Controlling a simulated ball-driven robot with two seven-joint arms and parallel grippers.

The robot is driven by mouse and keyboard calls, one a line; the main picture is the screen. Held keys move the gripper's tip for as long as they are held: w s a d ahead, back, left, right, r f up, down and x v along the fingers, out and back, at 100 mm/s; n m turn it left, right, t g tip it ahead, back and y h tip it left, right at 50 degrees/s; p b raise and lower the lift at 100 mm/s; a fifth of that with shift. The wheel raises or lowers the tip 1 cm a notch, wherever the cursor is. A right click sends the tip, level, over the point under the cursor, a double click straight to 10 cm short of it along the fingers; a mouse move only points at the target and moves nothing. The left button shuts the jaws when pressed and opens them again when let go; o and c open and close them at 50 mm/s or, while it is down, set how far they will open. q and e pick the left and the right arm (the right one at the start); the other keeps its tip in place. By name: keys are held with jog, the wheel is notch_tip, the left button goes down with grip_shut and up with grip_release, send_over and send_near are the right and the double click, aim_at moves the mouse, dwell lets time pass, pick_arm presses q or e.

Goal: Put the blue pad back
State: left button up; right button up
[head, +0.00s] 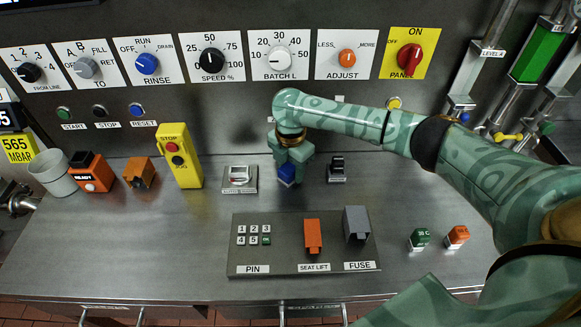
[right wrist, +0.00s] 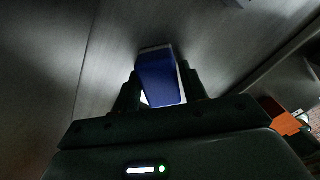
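The blue pad (head: 287,174) is at the fingertips of my right gripper (head: 291,160), over the back part of the steel counter, between a small white-faced switch box and a small black device. In the right wrist view the blue pad (right wrist: 161,80) sits between the two fingers (right wrist: 162,88), which appear to touch its sides. A pale edge shows along the pad's border. I cannot tell whether the pad touches the counter. My right forearm covers part of the back wall. My left gripper is not in view.
The white-faced switch box (head: 239,178) stands left of the gripper and the black device (head: 337,169) right. A grey panel (head: 270,222) with keys, an orange lever and a grey lever lies in front. A yellow stop box (head: 179,156) stands further left. The front-left counter is clear.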

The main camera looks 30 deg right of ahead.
aim_at(290, 166)
jog(key=shift+o, duration=0.9)
jog(key=shift+r, duration=0.1)
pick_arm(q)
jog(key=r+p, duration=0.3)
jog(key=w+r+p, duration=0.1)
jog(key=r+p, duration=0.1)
pick_arm(e)
notch_tip(290, 166, up, 12)
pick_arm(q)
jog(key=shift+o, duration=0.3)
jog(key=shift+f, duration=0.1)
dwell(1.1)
